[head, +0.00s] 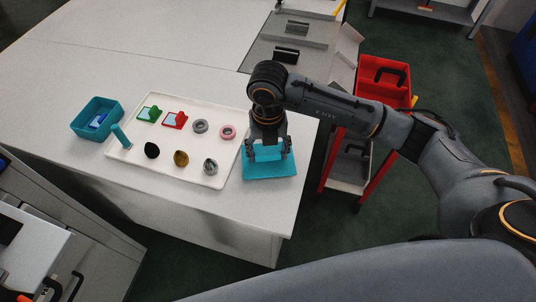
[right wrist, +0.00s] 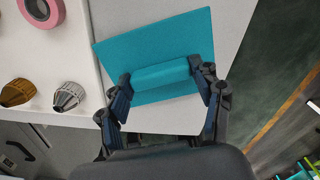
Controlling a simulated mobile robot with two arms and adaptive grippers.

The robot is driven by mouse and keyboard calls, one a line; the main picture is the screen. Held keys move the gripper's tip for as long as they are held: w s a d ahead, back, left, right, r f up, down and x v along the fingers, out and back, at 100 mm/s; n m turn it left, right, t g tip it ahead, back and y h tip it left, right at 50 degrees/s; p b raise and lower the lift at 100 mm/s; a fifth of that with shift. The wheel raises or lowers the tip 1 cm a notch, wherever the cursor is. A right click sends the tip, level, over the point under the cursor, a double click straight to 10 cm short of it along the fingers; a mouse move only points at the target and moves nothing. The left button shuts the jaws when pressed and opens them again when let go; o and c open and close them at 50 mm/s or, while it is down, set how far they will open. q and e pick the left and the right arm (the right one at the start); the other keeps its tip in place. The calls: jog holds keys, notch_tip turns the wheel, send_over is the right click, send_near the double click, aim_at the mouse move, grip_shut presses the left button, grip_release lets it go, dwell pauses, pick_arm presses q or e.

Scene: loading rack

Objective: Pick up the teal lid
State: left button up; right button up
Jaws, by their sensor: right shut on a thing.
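The teal lid (head: 269,171) is a flat rectangular plate with a raised bar handle, at the table's right front part in the head view. In the right wrist view the lid (right wrist: 130,43) fills the upper middle, slightly turned. My right gripper (head: 268,150) is above the lid, pointing down. In the right wrist view its fingers (right wrist: 167,77) are shut on the ends of the lid's handle. I cannot tell whether the lid is touching the table or just above it. My left gripper is not in view.
A white tray (head: 189,180) left of the lid holds green and red pieces, rings, small cones and a teal peg. A teal box (head: 97,118) with a blue item inside stands further left. The table's edge is close on the lid's right. A red cart (head: 367,145) stands beyond it.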

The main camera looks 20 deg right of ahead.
jog(key=s+a+r+b, duration=0.3)
jog(key=s+a+r, duration=0.1)
jog(key=s+r, duration=0.7)
jog(key=shift+s+r, duration=0.4)
jog(key=shift+s, duration=0.85)
